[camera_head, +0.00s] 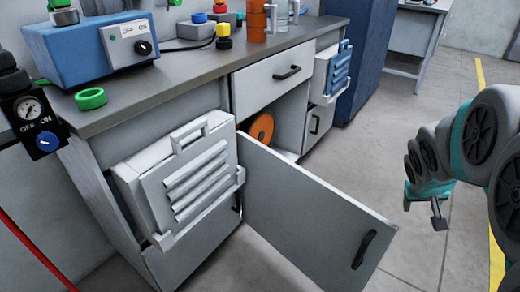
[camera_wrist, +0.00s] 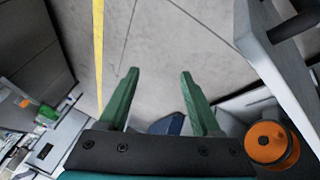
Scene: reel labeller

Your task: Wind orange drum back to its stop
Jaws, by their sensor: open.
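The orange drum (camera_head: 262,130) is inside the cabinet under the counter, seen behind the open door (camera_head: 310,205), which hides its lower part. In the wrist view the orange drum (camera_wrist: 266,142) is at the lower right, beside the right finger, with a dark hub at its centre. My gripper (camera_wrist: 160,78) is open and empty, its two green fingers spread over bare floor and apart from the drum. In the head view my gripper (camera_head: 438,212) hangs at the right, beyond the door and well clear of it. Any stop mark on the drum is not visible.
The door, with a dark handle (camera_head: 363,248), swings out between the drum and my arm. A grey louvred box (camera_head: 190,180) hangs at the cabinet's left front. The counter (camera_head: 190,68) holds a blue control box (camera_head: 90,45) and a green ring (camera_head: 90,98).

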